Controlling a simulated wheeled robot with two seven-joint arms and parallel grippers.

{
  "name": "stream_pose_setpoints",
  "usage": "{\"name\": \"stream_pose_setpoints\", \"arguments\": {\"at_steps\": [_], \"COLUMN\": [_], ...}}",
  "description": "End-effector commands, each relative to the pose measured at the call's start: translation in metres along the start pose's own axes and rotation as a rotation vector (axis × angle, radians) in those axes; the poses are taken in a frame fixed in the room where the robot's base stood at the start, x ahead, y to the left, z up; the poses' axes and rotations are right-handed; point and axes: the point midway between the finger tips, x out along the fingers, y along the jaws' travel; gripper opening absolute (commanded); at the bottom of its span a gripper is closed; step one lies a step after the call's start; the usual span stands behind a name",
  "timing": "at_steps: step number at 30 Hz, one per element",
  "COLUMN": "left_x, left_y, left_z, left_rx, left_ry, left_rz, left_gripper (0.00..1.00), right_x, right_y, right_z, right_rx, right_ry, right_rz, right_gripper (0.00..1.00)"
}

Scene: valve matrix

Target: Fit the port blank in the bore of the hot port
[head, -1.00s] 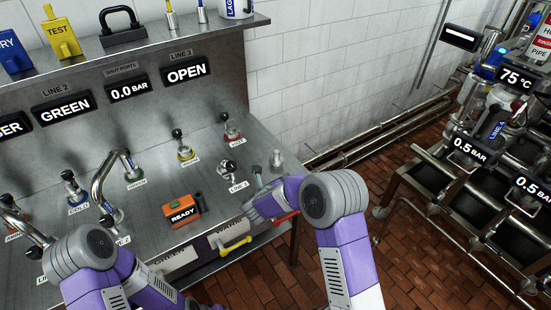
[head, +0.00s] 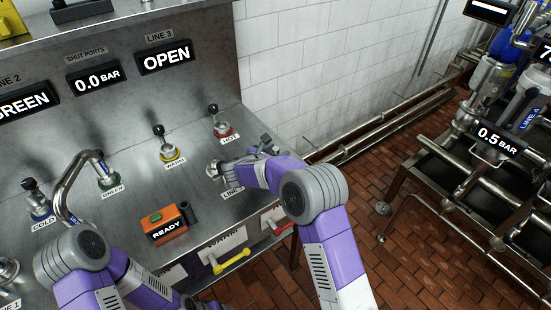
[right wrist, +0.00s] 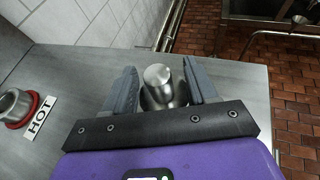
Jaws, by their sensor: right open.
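In the right wrist view, a short shiny metal cylinder, which I take for the port blank (right wrist: 160,85), stands upright on the steel bench. My right gripper (right wrist: 160,72) is open, with one grey finger on each side of it and small gaps between. In the head view my right gripper (head: 264,148) is at the bench's right end; the blank is hard to make out there. My left gripper is not visible.
The warm port (head: 170,150), green port (head: 108,175) with a bent pipe, and cold port (head: 38,208) line the bench. An orange READY box (head: 166,224) stands in front. The bench's right edge is close to my right gripper; brick floor lies beyond.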

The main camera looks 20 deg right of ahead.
Motion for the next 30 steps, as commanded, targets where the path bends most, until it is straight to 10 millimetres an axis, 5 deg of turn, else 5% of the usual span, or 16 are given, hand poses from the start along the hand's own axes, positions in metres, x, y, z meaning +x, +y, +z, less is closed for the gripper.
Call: {"name": "stream_pose_setpoints", "arguments": {"at_steps": [11, 23, 30], "left_x": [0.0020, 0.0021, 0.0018], "left_y": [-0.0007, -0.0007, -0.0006], "left_z": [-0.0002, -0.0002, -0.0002], "left_rx": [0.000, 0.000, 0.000], "left_ry": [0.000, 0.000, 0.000], "left_rz": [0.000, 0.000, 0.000], "left_gripper": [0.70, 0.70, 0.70], "right_x": [0.0163, 0.0160, 0.0154], "right_y": [-0.0001, 0.0000, 0.0001], "right_z": [0.0009, 0.0005, 0.0019], "right_rx": [-0.002, -0.002, -0.001], "right_ry": [-0.001, -0.001, -0.001], "right_rz": [0.001, 0.001, 0.002], "right_gripper": [0.57, 0.00, 0.00]}}
